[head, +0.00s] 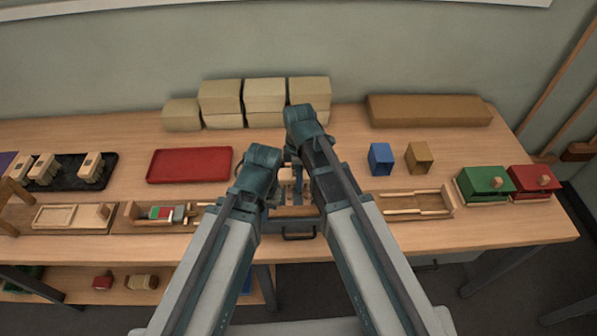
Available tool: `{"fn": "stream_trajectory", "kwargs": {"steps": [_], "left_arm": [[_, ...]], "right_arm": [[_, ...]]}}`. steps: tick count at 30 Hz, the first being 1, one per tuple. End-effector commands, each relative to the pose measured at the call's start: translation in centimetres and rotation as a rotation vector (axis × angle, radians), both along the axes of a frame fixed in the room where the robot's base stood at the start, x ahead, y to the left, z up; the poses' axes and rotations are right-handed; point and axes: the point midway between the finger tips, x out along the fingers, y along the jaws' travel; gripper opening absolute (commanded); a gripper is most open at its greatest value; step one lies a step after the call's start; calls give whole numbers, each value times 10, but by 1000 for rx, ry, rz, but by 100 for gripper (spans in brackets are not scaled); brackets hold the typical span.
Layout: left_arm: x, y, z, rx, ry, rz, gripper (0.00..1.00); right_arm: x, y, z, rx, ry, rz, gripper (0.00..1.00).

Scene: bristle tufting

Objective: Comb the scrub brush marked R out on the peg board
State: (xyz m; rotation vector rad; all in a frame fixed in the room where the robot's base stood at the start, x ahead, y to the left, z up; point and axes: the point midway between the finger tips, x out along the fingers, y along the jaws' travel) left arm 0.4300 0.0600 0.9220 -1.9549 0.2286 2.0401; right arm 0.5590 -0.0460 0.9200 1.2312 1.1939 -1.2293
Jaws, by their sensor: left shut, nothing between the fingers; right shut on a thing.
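Several scrub brushes (91,168) with pale bristles and wooden tops stand on a black tray (70,184) at the far left; their marks are too small to read. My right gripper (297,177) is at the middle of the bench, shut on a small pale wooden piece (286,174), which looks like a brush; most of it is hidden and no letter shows. My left gripper (274,199) is shut and empty, just below and left of it. My forearms cover much of the bench middle, and I cannot make out the peg board there.
A red tray (189,165) lies left of the middle. Tan blocks (222,97) are stacked behind. A blue box (381,159) and a brown box (419,158) stand right of the middle, with green (487,185) and red (534,182) boxes at the right end. Wooden fixtures line the front.

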Motion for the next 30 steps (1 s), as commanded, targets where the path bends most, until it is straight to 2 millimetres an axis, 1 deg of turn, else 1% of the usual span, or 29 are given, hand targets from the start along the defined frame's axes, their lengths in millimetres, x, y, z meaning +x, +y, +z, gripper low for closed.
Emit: {"fn": "stream_trajectory", "kwargs": {"steps": [1,7,8,14,20,30], "left_arm": [[0,0,-1,0,0,0,0],[0,0,-2,0,0,0,0],[0,0,-2,0,0,0,0],[0,0,-2,0,0,0,0],[0,0,-2,0,0,0,0],[0,0,0,0,0,0,0]], "right_arm": [[-7,0,-1,0,1,1,13],[-21,0,-2,0,3,0,13],[-23,0,-2,0,3,0,4],[-23,1,-2,0,4,0,5],[-14,1,-2,0,3,0,5],[13,0,0,0,1,-1,5]]}}
